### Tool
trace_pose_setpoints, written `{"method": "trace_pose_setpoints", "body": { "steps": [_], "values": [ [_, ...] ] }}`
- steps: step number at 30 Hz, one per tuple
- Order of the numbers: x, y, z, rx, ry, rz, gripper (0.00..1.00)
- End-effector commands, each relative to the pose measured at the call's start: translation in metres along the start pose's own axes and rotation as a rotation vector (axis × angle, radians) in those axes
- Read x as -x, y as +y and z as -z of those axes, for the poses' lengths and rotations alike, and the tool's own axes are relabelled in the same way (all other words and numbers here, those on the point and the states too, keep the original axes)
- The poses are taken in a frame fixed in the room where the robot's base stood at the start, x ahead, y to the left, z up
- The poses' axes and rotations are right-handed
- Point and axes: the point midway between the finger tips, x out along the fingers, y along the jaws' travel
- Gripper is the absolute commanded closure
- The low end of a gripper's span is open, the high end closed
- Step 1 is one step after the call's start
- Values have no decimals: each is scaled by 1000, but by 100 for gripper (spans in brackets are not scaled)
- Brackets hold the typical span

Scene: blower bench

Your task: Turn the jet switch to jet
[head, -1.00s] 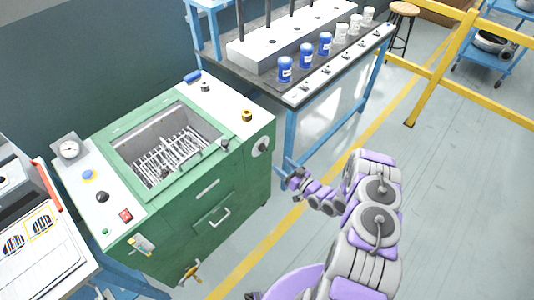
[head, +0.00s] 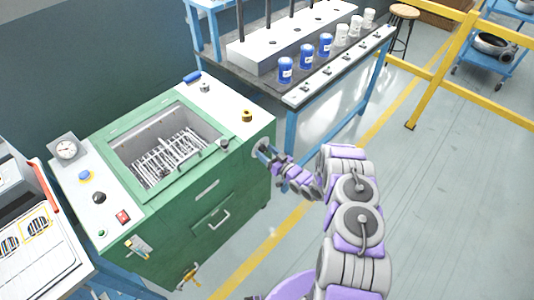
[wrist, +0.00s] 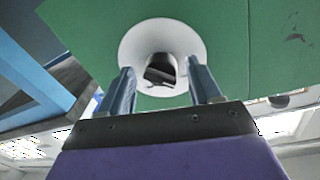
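A round white disc (wrist: 132,45) with a dark knob (wrist: 160,72) at its centre is on the green side of the machine in the wrist view; I take it to be the jet switch. My gripper (wrist: 161,82) is open, with one finger to each side of the knob. The fingers reach over the lower part of the disc, and I cannot tell whether they touch the knob. In the head view my gripper (head: 264,149) is at the machine's right side and largely hides the disc. The disc's markings cannot be read.
The green machine (head: 185,215) has an open basin with a wire rack (head: 168,152). Its top carries a gauge (head: 66,149), a red switch (head: 123,217) and a yellow knob (head: 247,116). A blue-legged bench (head: 288,100) with blue and white cans stands behind.

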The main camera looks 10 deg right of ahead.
Motion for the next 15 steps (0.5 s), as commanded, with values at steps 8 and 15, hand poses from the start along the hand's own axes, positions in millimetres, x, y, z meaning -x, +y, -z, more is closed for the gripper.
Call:
{"method": "trace_pose_setpoints", "body": {
  "steps": [8,15],
  "values": [
    [0,0,0,0,0,0,64],
    [0,0,0,0,0,0,87]
  ]
}}
